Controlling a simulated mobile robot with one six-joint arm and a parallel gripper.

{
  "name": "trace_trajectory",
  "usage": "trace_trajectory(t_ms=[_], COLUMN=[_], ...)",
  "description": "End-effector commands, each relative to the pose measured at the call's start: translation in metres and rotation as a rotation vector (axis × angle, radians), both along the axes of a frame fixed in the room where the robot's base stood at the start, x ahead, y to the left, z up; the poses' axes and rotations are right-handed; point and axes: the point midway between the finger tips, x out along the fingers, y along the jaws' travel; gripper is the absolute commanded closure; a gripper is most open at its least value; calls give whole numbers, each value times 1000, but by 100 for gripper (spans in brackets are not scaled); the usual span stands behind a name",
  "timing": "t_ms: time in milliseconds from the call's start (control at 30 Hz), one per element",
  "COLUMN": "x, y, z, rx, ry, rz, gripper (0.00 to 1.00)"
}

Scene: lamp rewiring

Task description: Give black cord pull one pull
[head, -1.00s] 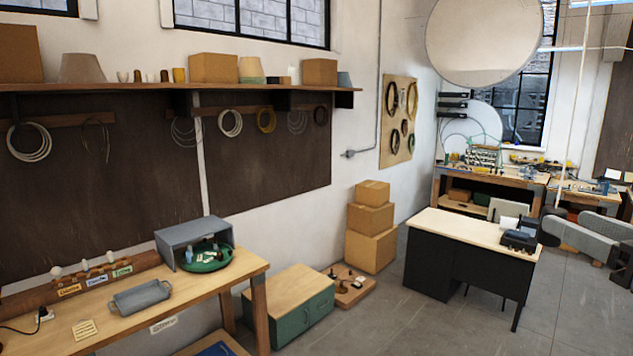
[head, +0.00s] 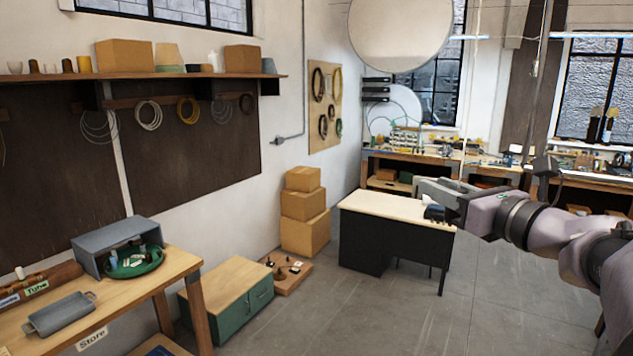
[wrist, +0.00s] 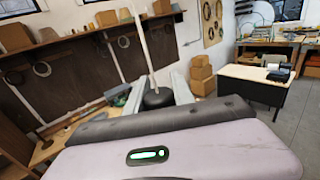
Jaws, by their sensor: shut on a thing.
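The black cord pull (wrist: 157,98) is a dark rounded knob between the two fingers of my gripper (wrist: 154,92) in the wrist view. My gripper is shut on it. A pale cord (wrist: 142,45) rises from the knob and leans to the upper left. In the head view my gripper (head: 442,190) is at right of centre, at the end of my arm, in front of the desk as seen. The knob is hard to make out there.
A pale-topped desk (head: 385,205) with black sides stands behind my gripper. A large round disc (head: 400,30) hangs above. A dark hanging piece (head: 545,166) shows near my arm. Cardboard boxes (head: 304,205) and a green cabinet (head: 228,305) stand at left. Grey floor is open between.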

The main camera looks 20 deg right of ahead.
Motion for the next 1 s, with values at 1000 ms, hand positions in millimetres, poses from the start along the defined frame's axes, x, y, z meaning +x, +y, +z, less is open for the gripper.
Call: trace_trajectory(t_ms=[1000], x=[0], y=[0], z=[-22], rx=[0], ry=[1], rz=[0], gripper=[100])
